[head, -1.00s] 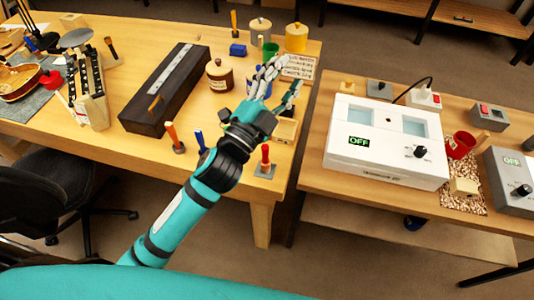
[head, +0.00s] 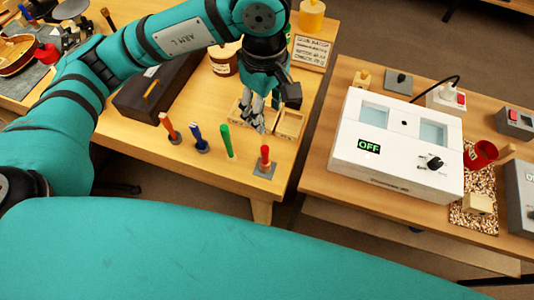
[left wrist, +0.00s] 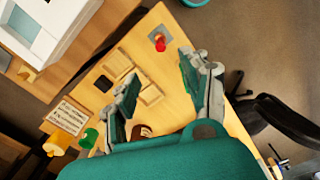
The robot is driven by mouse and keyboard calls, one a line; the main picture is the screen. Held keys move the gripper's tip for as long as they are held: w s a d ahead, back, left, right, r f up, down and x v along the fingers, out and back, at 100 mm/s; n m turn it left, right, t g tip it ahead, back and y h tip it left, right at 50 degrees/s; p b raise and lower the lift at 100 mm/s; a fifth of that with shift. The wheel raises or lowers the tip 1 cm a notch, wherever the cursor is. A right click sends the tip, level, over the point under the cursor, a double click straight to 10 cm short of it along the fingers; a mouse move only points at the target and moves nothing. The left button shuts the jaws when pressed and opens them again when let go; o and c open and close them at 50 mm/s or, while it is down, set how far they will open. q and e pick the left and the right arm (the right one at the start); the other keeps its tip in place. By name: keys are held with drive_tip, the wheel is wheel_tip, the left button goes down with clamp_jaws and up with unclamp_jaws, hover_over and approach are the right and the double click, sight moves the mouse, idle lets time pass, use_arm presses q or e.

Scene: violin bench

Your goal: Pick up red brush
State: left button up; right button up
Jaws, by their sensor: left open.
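The red brush (head: 265,155) stands upright on a small grey base (head: 264,170) near the front right corner of the wooden bench. It also shows in the left wrist view (left wrist: 159,42), beyond and roughly between my fingertips. My left gripper (head: 255,120) points down above the bench, a little behind the red brush and apart from it. In the left wrist view its two fingers (left wrist: 160,66) are spread wide with nothing between them. My right gripper is in neither view.
Orange (head: 167,124), blue (head: 199,136) and green (head: 226,141) brushes stand left of the red one. Small wooden trays (head: 290,122) lie behind it. The white OFF box (head: 396,145) is on the right table, past a gap. Bare bench surrounds the red brush's base.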

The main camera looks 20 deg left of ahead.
sight(264, 149)
use_arm(q)
wheel_tip(264, 149, down, 12)
drive_tip(key=p, duration=0.3)
drive_tip(key=shift+s+a+r, duration=0.1)
drive_tip(key=shift+r, duration=0.15)
drive_tip(key=shift+f+p, duration=0.35)
drive_tip(key=shift+f, duration=0.15)
wheel_tip(264, 149, down, 4)
drive_tip(key=shift+a+r+p, duration=0.1)
drive_tip(key=shift+r+p, duration=0.05)
drive_tip(key=shift+p, duration=0.65)
drive_tip(key=shift+w+f, duration=0.2)
drive_tip(key=shift+f, duration=0.2)
clamp_jaws()
